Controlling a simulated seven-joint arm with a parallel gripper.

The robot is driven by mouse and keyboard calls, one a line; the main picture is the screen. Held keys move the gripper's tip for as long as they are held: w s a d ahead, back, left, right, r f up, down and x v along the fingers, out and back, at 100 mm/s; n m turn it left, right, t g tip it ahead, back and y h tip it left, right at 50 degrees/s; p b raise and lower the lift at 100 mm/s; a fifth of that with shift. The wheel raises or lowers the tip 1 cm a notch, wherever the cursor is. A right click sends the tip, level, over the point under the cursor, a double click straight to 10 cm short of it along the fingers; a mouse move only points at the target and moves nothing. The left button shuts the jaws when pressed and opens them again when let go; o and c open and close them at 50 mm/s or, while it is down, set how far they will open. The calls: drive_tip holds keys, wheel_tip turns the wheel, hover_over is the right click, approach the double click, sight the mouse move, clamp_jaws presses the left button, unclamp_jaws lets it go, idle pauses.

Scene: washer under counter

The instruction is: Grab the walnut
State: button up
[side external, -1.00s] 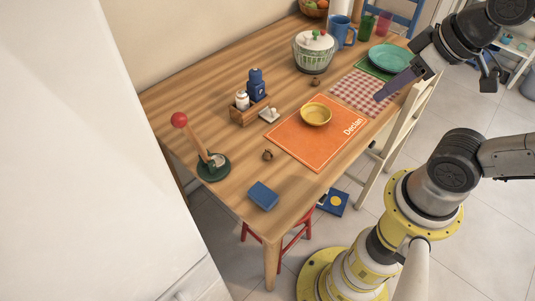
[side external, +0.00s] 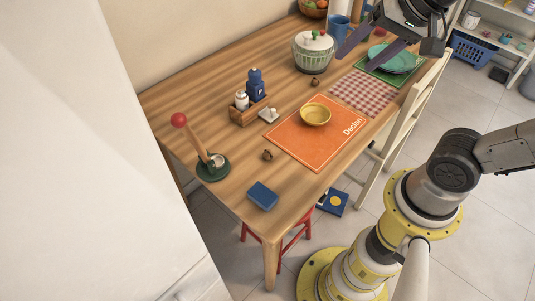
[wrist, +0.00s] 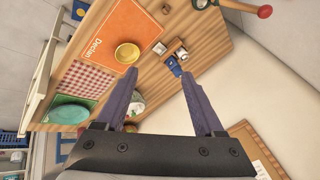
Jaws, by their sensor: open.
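Two small brown round things that look like walnuts lie on the wooden table. One walnut (side external: 267,155) is left of the orange placemat, near the blue block. The other walnut (side external: 315,82) is just below the green-and-white pot. My gripper (side external: 355,61) is open and empty, in the air above the far right part of the table, to the right of the pot. Its two purple-grey fingers also show in the wrist view (wrist: 160,76), spread apart with nothing between them touching. In the wrist view a small dark spot at the top edge may be a walnut, too small to tell.
The lidded pot (side external: 314,52) stands near the far walnut. A yellow bowl (side external: 316,115) sits on the orange placemat (side external: 300,148). A wooden caddy (side external: 249,112) with bottles, a red-knobbed tool (side external: 194,140) and a blue block (side external: 263,195) are also on the table. Bare wood surrounds the near walnut.

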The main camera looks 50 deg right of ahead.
drive_tip(key=w+a+f+m+g, duration=0.1)
drive_tip(key=w+f+m, duration=0.1)
drive_tip(key=w+m, duration=0.35)
drive_tip(key=m+g, duration=0.3)
drive_tip(key=g, duration=0.2)
hover_over(267, 152)
drive_tip(key=f, duration=2.6)
drive_tip(key=shift+w+d+f, duration=0.15)
drive_tip(key=shift+d+f, duration=0.2)
drive_tip(key=shift+f, duration=0.05)
drive_tip(key=shift+a+f, duration=0.15)
drive_tip(key=shift+f, duration=1.15)
drive_tip(key=shift+a+f, duration=0.1)
drive_tip(key=shift+f, duration=1.2)
clamp_jaws()
